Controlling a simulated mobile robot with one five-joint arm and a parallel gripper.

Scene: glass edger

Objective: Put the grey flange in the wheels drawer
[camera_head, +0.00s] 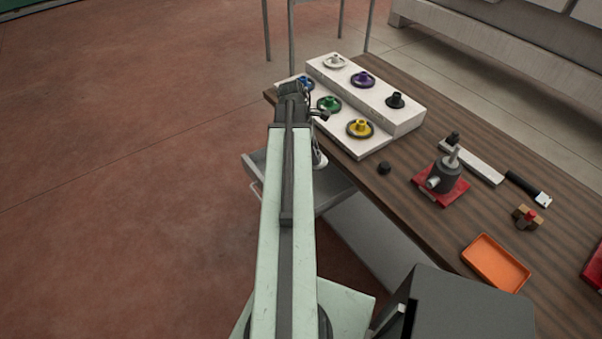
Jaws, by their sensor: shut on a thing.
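My gripper (319,142) hangs down at the far end of my arm, mostly hidden behind it. It is shut on a pale grey piece (320,160), taken as the grey flange. Only a sliver of that piece shows at the arm's right edge, so its shape and tilt cannot be told. An open grey drawer (335,193) sticks out from under the table on the left. The held piece appears over the drawer's far part; its height above the drawer floor cannot be told. No label on the drawer is readable.
A white stepped stand (405,122) holds white, purple, black, blue, green and yellow flanges. The floor left of the drawer is clear.

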